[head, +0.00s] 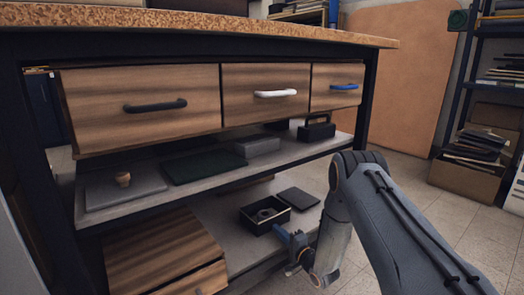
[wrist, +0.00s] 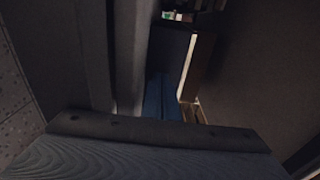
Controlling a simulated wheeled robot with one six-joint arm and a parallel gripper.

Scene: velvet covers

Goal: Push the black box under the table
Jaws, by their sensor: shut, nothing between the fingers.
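A small open black box (head: 250,222) sits on the low bottom shelf under the table (head: 300,27), with a dark round thing inside it. My gripper (head: 281,233) is at the shelf's front edge, low down, with its blue fingers shut and empty. Its tips are right by the near side of the box; I cannot tell whether they touch it. The wrist view is dark and I cannot make out the box there.
A dark flat lid-like piece (head: 298,198) lies right of the box. A wooden drawer unit (head: 165,255) stands to its left. The middle shelf (head: 215,171) above holds a grey tray, a dark green tray and a black caddy (head: 316,131). Tiled floor (head: 450,235) is open at right.

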